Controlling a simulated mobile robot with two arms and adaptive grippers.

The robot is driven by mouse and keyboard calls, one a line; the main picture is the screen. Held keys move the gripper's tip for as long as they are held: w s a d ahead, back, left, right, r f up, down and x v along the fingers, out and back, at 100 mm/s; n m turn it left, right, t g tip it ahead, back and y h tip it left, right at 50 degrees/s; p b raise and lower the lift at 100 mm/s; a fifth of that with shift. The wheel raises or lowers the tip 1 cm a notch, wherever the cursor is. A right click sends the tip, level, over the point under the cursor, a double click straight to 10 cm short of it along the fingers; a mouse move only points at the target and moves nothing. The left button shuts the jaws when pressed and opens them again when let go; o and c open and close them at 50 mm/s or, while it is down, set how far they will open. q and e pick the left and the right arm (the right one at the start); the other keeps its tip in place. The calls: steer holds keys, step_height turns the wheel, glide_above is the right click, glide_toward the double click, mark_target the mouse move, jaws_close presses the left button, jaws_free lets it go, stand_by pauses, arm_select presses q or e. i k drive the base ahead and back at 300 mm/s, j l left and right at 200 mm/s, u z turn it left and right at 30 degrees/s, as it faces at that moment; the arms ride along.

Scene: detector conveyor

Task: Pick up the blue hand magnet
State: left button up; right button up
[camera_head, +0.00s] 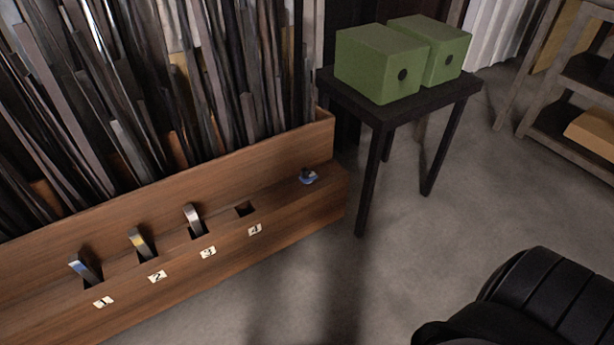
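A small blue object (308,178) with a dark top lies on the right end of the wooden ledge (325,200), just right of the empty slot 4. It looks like the blue hand magnet, but it is too small to make out in detail. Nothing touches it from above. No gripper fingers show in the head view, so neither my left nor my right gripper can be seen.
Metal strips stand in slots 1 (85,270), 2 (139,243) and 3 (193,219). Many tall metal bars (150,90) rise behind the ledge. A dark table (436,97) with two green boxes (380,64) stands right of it.

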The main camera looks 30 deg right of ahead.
mark_target(306, 178)
steer(key=i+l+u, duration=0.1)
steer(key=l, duration=0.25)
steer(key=i+l+u, duration=0.1)
steer(key=i+l, duration=0.15)
steer(key=l, duration=0.15)
steer(key=i+l, duration=0.15)
steer(key=l, duration=0.25)
steer(key=i+l+u, duration=0.15)
steer(key=l, duration=0.25)
steer(key=i+l+u, duration=0.1)
steer(key=l, duration=0.3)
